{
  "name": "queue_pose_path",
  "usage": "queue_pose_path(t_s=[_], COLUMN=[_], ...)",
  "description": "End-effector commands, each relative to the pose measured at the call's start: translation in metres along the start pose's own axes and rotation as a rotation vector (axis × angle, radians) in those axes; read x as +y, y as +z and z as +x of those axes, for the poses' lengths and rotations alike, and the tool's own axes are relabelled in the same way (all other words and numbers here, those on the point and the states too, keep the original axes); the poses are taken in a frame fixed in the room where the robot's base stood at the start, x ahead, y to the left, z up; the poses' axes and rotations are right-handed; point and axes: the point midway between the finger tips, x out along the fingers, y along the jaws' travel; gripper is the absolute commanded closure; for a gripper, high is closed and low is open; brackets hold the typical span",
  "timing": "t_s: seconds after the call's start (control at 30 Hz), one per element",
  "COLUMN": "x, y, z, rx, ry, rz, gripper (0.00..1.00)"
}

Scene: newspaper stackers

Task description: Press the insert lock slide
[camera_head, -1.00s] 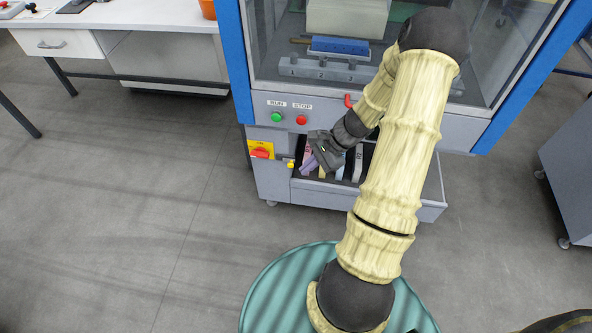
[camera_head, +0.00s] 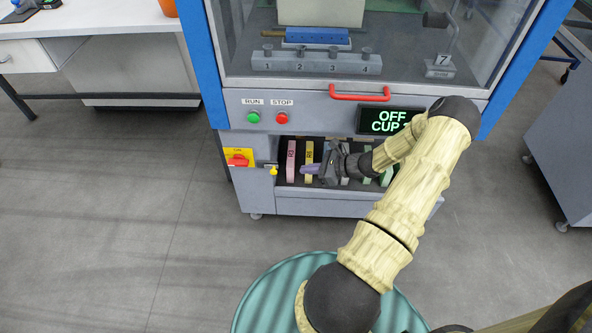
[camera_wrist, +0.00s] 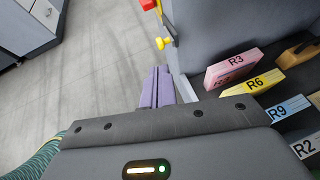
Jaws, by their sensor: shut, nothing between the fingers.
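A small yellow knob (camera_head: 273,170), which looks like the insert lock slide, sits at the left front edge of the open insert drawer (camera_head: 320,205). It also shows in the wrist view (camera_wrist: 161,43), beyond my fingertips. My gripper (camera_head: 304,169) is shut and empty, its purple fingers together and pointing left toward the knob. A gap shows between them in the head view. In the wrist view my gripper (camera_wrist: 156,72) is in front of the drawer's inserts. A pink R3 insert (camera_wrist: 235,65) and a yellow R6 insert (camera_wrist: 254,83) stand nearest.
A blue R9 insert (camera_wrist: 288,108) and an R2 insert (camera_wrist: 308,147) are also in the drawer. A red rotary switch (camera_head: 239,160) on a yellow plate is left of it. Above are the green RUN button (camera_head: 253,117), red STOP button (camera_head: 282,118), red handle (camera_head: 360,94) and display (camera_head: 390,121).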

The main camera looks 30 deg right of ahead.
Motion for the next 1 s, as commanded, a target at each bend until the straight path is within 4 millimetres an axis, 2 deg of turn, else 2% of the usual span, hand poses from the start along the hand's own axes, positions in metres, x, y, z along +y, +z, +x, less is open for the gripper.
queue_pose_path(t_s=[0.53,0.7,1.0], x=[0.001,0.0,-0.002], y=[-0.001,-0.001,-0.002], z=[0.085,0.094,0.091], rx=[0.0,0.002,0.001], ry=[0.002,0.0,-0.006], rz=[-0.002,-0.001,0.001], gripper=[1.0,1.0,1.0])
